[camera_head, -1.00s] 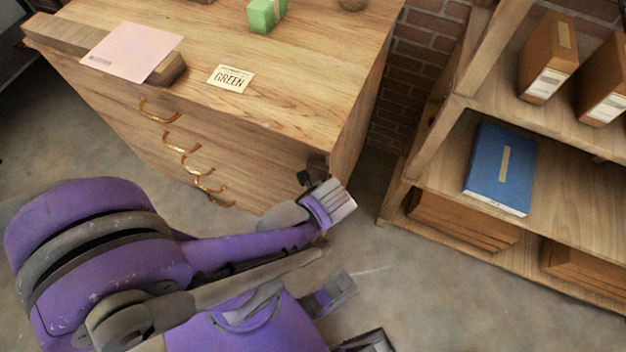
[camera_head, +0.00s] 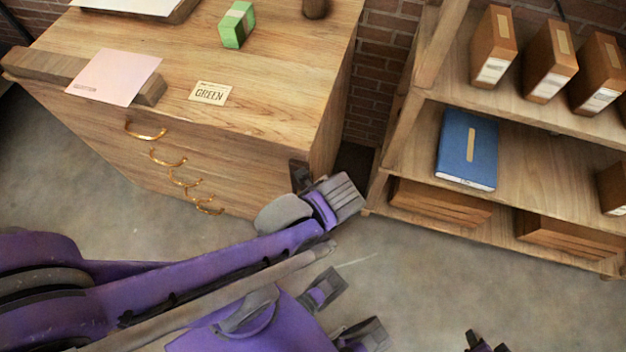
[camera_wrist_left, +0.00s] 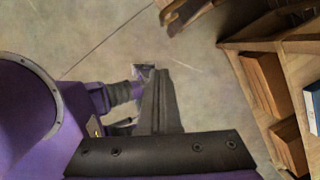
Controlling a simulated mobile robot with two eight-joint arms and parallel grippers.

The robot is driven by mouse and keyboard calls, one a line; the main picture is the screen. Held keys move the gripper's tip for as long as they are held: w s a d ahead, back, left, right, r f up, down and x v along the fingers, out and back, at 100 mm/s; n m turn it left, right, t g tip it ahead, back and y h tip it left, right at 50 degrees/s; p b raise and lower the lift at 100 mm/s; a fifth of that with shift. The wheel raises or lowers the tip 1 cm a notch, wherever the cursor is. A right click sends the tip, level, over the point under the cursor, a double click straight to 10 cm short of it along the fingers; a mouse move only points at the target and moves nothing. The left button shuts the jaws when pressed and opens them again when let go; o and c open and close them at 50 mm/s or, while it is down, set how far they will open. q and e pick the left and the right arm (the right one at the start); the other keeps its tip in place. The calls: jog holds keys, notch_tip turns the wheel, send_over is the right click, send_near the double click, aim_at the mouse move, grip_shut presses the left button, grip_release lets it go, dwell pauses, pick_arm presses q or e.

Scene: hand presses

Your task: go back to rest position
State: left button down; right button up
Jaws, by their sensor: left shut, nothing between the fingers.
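My left arm comes in from the left in the head view, purple and grey. Its grey end with the left gripper (camera_head: 342,198) is over the floor, just in front of the right front corner of the wooden drawer cabinet. In the left wrist view the grey fingers (camera_wrist_left: 160,103) are together, with nothing between them and bare floor beyond. A small dark and purple part shows at the bottom edge of the head view, right of centre. I cannot tell whether it is my right gripper.
A wooden shelf (camera_head: 545,150) with brown binders (camera_head: 494,47) and a blue book (camera_head: 467,148) stands at right. The floor between is clear.

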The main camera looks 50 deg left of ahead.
dwell(0.6)
pick_arm(q)
jog(key=w+d+r+n+t+h+p, duration=0.1)
jog(key=w+d+r+n+t+p, duration=0.1)
jog(key=r+n, duration=0.6)
jog(key=w+d+r+n+t+h+p, duration=0.1)
jog(key=w+d+r+n+t+p, duration=0.2)
jog(key=w+r+n+p, duration=0.3)
notch_tip(320, 180, up, 2)
jog(key=shift+w+d+r+n+t+h+p, duration=0.1)
jog(key=shift+w+d+n+t+h+p, duration=0.25)
jog(key=shift+w+n, duration=0.8)
jog(key=shift+w, duration=0.1)
